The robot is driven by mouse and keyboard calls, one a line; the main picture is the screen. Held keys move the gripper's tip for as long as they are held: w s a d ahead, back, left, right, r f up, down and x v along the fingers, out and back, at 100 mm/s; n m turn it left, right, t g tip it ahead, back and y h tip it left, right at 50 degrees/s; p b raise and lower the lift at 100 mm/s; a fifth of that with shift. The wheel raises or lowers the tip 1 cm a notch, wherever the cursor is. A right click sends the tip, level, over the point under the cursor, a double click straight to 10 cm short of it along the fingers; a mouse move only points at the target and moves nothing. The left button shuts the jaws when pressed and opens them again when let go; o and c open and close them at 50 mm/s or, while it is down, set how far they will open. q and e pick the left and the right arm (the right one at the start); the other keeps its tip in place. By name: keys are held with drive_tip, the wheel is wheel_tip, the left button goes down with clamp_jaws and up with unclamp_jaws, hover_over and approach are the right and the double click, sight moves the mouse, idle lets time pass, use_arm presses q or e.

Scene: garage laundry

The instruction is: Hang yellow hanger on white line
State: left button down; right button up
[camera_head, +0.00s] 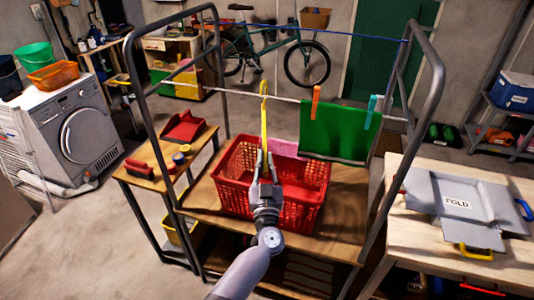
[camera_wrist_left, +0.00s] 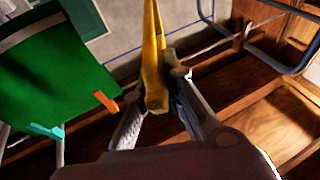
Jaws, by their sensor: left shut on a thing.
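The yellow hanger (camera_head: 264,122) stands upright in the head view, seen nearly edge-on. My left gripper (camera_head: 264,157) is shut on its lower part, above the red basket. The hanger's top reaches the height of the white line (camera_head: 232,92) in the picture and overlaps it. I cannot tell whether the hook is over the line or touches it. In the left wrist view the hanger (camera_wrist_left: 154,55) rises from between the fingers of my left gripper (camera_wrist_left: 160,92). My right gripper is not in view.
A green cloth (camera_head: 335,132) hangs on the white line to the right, with an orange clip (camera_head: 315,101) and a teal clip (camera_head: 371,111). A red basket (camera_head: 236,163) stands below, between grey frame posts. A blue line (camera_head: 340,36) runs behind.

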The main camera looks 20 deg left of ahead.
use_arm(q)
drive_tip(key=shift+f+b, duration=0.95)
drive_tip(key=shift+f, duration=0.9)
